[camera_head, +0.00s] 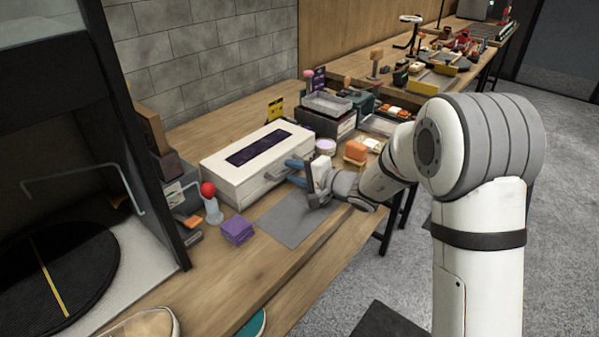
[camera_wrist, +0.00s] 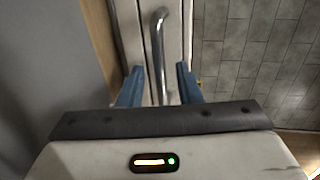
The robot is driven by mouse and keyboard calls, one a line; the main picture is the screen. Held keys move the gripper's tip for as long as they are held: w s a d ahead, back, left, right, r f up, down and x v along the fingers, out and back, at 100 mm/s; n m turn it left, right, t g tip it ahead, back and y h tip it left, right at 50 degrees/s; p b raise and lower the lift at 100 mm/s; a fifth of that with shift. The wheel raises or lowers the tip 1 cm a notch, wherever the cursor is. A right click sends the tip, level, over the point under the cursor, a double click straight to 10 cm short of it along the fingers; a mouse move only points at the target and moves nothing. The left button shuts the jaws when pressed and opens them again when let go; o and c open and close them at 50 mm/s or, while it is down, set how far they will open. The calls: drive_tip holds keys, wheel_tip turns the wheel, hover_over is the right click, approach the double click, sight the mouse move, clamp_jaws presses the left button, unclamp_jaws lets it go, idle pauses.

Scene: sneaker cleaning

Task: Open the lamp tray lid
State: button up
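The lamp tray appears to be the white box (camera_head: 222,166) with a dark window in its top lid (camera_head: 256,148), and the lid looks closed. A bent metal handle (camera_wrist: 160,40) on its pale front shows in the wrist view, beside a seam. My gripper (camera_head: 295,172) is at the right part of the box's front. In the wrist view my gripper (camera_wrist: 159,80) has its two blue fingers spread, one on each side of the handle. Neither finger visibly touches it. In the head view the fingers partly hide the box's right end.
A grey mat (camera_head: 290,222) lies in front of the box. A purple block (camera_head: 237,230) and a red-topped bottle (camera_head: 211,204) stand at its left. An orange sponge-like block (camera_head: 356,151) and a small round jar (camera_head: 326,146) stand at its right. A grey brick wall is behind.

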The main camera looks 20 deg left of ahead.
drive_tip(key=shift+a, duration=0.1)
drive_tip(key=shift+c, duration=0.4)
clamp_jaws()
